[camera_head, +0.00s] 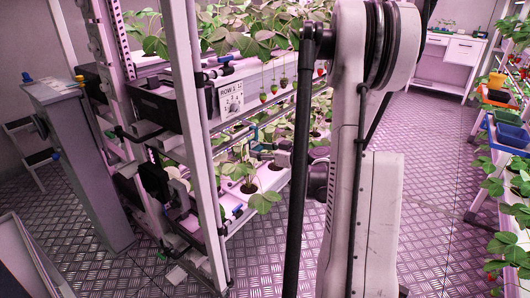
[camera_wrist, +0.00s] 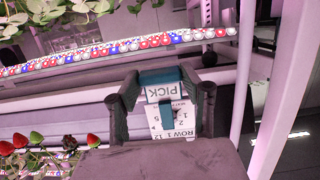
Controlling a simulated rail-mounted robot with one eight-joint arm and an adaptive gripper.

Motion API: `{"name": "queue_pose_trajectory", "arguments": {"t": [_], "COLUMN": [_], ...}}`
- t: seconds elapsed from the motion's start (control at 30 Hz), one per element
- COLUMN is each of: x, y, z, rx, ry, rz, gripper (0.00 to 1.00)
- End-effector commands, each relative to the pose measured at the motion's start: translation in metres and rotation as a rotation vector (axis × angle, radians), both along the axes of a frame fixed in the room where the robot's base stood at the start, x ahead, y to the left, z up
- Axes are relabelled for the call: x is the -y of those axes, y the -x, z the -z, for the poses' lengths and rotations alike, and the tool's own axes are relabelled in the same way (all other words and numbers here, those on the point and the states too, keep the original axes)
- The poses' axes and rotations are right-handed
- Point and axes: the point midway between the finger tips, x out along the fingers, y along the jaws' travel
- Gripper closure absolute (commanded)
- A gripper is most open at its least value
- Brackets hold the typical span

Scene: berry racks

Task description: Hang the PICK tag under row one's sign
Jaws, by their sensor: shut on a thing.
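I cannot tell whether the tag touches the sign. In the head view the ROW 1 sign (camera_head: 231,98) is on the end of the left rack. My arm crosses the middle of the head view, and the tag cannot be made out clearly there.
The left rack (camera_head: 206,150) holds strawberry plants on tiers, with berries (camera_head: 274,88) hanging near the sign. Rack uprights stand close to the sign. A right rack (camera_head: 484,150) carries coloured bins (camera_head: 509,131). A grey cabinet (camera_head: 82,150) stands far left. The aisle floor is clear.

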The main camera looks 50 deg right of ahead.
Motion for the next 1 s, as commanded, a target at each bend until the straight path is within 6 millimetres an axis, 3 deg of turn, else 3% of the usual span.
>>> {"name": "queue_pose_trajectory", "arguments": {"t": [0.7,1.0], "x": [-0.006,-0.006], "y": [-0.049,-0.048], "z": [-0.001,0.014], "rx": [0.000,0.000], "ry": [0.000,0.000], "rz": [-0.001,0.000], "gripper": [0.83,0.83]}}
